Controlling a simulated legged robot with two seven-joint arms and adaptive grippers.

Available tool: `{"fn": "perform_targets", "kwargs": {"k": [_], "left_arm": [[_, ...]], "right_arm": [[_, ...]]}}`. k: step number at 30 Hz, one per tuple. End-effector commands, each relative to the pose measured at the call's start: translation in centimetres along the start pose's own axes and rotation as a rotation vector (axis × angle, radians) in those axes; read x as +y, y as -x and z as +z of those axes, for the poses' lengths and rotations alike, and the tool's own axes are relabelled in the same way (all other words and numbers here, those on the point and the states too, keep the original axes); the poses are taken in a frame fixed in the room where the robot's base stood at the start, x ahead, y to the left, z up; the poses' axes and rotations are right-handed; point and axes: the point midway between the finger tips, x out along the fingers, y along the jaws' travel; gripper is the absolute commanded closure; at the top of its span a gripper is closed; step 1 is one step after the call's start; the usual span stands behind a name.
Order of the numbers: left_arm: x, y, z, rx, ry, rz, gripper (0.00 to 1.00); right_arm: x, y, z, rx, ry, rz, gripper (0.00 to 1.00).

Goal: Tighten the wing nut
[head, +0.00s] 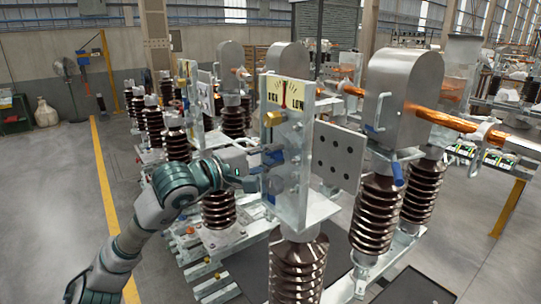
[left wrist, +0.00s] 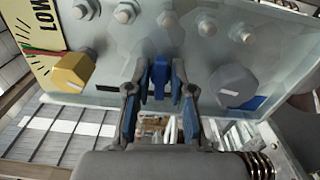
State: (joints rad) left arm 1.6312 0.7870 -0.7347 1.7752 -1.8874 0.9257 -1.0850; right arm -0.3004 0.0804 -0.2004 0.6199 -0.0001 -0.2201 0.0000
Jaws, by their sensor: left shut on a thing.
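My left gripper (head: 264,168) reaches in from the left to the front of a pale upright panel (head: 298,120) with a yellow dial on top. In the left wrist view the gripper (left wrist: 158,90) has its two blue-padded fingers on either side of a small blue wing nut (left wrist: 160,70) at the panel face, and is shut on it. The fingers hide part of the nut, and its threads do not show. My right gripper is not in view.
A yellow hex knob (left wrist: 73,72) and a grey knob (left wrist: 232,84) flank the fingers on the panel. Several bolt heads sit above. Brown ribbed insulators (head: 298,268) and a metal housing (head: 398,95) stand close by.

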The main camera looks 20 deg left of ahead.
Motion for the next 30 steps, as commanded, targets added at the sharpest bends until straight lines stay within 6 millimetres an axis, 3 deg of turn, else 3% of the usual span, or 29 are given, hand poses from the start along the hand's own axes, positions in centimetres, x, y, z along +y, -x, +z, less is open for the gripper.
{"fn": "perform_targets", "kwargs": {"k": [30], "left_arm": [[-0.9,-0.2,-0.1,-0.009,-0.961,-0.014,1.00]], "right_arm": [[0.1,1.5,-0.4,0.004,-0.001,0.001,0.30]]}}
